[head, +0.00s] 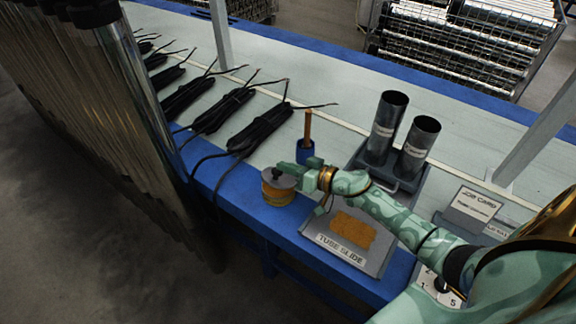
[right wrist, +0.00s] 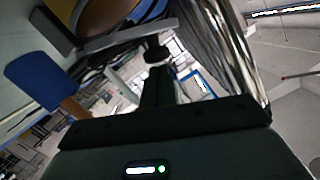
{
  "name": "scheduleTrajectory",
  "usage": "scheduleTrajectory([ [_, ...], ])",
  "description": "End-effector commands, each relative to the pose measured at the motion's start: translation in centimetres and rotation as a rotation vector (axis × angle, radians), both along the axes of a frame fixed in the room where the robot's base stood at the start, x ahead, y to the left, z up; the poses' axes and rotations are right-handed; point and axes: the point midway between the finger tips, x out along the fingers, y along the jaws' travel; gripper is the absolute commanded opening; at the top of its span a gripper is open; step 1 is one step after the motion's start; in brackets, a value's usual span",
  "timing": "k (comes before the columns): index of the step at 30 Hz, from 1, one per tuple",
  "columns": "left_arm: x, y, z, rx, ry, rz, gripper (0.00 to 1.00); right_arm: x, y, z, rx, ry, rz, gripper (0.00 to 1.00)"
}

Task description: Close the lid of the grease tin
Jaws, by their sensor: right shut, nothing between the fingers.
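The grease tin (head: 277,194) is a round yellow-orange tin near the front edge of the blue bench. Its grey lid (head: 268,178) with a black knob (head: 277,173) lies over the top. I cannot tell whether it sits fully flush. In the right wrist view the lid (right wrist: 125,39) shows edge-on beside the tin (right wrist: 105,14), with the knob (right wrist: 157,53) close to the fingertips. My right gripper (head: 284,168) is shut and empty, right at the knob; contact is unclear. My left gripper is out of view.
A tray (head: 375,262) marked TUBE SLIDE with an orange patch lies right of the tin. Two grey tubes (head: 386,125) stand in a holder farther back. Black cable bundles (head: 262,127) lie along the bench to the left.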

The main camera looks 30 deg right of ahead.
Motion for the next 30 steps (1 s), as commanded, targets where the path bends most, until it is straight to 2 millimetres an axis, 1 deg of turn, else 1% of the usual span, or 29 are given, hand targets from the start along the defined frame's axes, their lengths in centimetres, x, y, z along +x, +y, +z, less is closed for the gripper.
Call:
scheduleTrajectory([
  [4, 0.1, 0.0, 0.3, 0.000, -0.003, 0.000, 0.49, -0.1, 0.1, 0.0, -0.012, -0.006, -0.001, 0.00],
  [8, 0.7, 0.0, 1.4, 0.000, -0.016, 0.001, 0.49, -0.3, 0.7, -0.1, -0.089, -0.039, -0.002, 0.00],
  [10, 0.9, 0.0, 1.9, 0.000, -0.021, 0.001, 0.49, -0.5, 1.2, -0.5, -0.151, -0.065, -0.002, 0.00],
  [15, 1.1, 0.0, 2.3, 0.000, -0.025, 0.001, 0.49, -0.8, 2.0, -2.0, -0.280, -0.116, -0.003, 0.00],
  [21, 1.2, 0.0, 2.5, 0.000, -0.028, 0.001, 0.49, -1.1, 2.5, -2.9, -0.293, -0.120, 0.000, 0.00],
  [30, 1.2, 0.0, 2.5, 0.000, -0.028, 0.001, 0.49, -1.1, 2.5, -2.9, -0.293, -0.121, -0.001, 0.00],
])
